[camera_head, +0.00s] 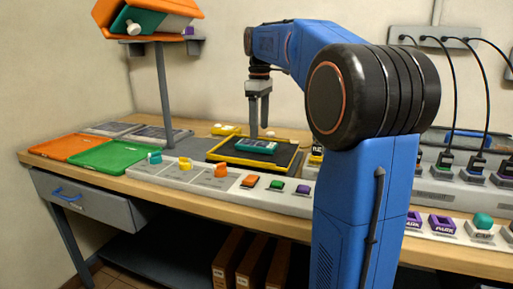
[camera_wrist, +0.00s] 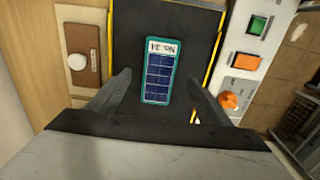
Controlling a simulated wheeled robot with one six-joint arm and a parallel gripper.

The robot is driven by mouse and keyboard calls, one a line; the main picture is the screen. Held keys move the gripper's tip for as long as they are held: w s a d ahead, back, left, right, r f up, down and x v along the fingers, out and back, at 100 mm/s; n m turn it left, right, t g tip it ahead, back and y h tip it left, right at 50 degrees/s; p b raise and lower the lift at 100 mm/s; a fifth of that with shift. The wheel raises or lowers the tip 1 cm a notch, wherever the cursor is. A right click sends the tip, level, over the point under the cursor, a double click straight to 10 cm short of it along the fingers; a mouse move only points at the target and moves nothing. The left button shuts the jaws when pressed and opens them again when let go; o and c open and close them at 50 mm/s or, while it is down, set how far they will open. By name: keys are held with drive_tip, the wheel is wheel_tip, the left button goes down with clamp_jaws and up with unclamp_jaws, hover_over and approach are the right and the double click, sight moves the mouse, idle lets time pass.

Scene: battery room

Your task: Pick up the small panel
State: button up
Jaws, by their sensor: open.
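The small panel (camera_head: 256,146) is a teal-framed plate with dark blue cells. It lies flat on a dark mat with yellow edges (camera_head: 226,155) on the workbench. In the wrist view the panel (camera_wrist: 158,76) shows a white label at its far end, with upside-down lettering. My gripper (camera_head: 259,132) points down over the mat, close to the panel. In the wrist view my gripper (camera_wrist: 160,84) is open, with one finger on each side of the panel's near part. A gap shows between each finger and the panel.
Orange (camera_head: 68,146) and green (camera_head: 106,156) trays lie at the left. A post with a raised shelf (camera_head: 164,95) stands behind them. Cabled units (camera_head: 446,158) stand at the right.

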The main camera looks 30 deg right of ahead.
sight(258, 143)
drive_tip(key=shift+w+a+f, duration=0.1)
drive_tip(key=shift+f, duration=1.3)
drive_tip(key=shift+w+a+f, duration=0.1)
drive_tip(key=shift+f, duration=1.25)
drive_tip(key=shift+d, duration=0.1)
drive_tip(key=c, duration=1.4)
drive_tip(key=shift+o, duration=0.2)
